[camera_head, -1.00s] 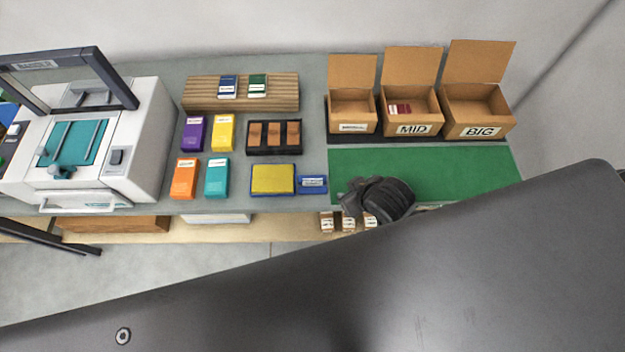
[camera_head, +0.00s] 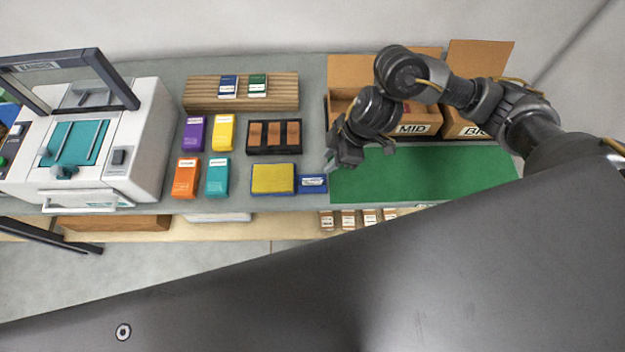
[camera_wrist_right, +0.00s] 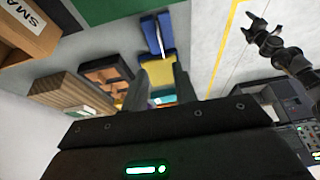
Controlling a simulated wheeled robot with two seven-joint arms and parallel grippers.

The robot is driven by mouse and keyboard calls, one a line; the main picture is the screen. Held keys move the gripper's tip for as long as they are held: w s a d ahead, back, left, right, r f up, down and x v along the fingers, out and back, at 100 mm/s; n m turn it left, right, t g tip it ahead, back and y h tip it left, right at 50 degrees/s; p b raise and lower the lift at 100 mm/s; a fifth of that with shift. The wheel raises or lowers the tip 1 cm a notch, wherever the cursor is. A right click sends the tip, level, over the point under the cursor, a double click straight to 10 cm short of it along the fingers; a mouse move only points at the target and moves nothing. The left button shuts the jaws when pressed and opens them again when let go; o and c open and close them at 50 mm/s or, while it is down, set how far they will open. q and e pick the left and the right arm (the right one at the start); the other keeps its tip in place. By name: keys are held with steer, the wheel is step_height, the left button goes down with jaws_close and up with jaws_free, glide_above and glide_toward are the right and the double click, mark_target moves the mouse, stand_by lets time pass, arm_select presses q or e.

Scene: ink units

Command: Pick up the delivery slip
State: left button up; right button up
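A small blue holder (camera_head: 313,184) with a white printed label or slip lies beside the yellow pad on the table. I cannot tell whether this white piece is the delivery slip. In the right wrist view the blue holder (camera_wrist_right: 167,35) shows a white strip, beyond my fingers. My right gripper (camera_head: 338,162) is above the left edge of the green mat, just up and right of the blue holder. In the right wrist view its fingers (camera_wrist_right: 164,85) are apart with nothing held between them. My left gripper (camera_wrist_right: 254,30) shows small and dark in that view; its opening is unclear.
The yellow pad (camera_head: 272,179) sits left of the holder, with a black tray (camera_head: 273,151) behind it. Cardboard boxes (camera_head: 414,130) stand behind the green mat (camera_head: 430,176), partly hidden by my right arm. A white press (camera_head: 145,150) stands left. The mat is clear.

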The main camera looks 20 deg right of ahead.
glide_above(321, 181)
steer(key=f, duration=0.5)
steer(key=shift+w+d+f, duration=0.1)
steer(key=shift+w+d, duration=0.05)
steer(key=shift+w, duration=0.1)
steer(key=shift+s+a+f, duration=0.1)
steer(key=shift+a+f, duration=0.15)
steer(key=shift+f, duration=0.2)
steer(key=x, duration=0.4)
steer(key=shift+f, duration=0.1)
jaws_close()
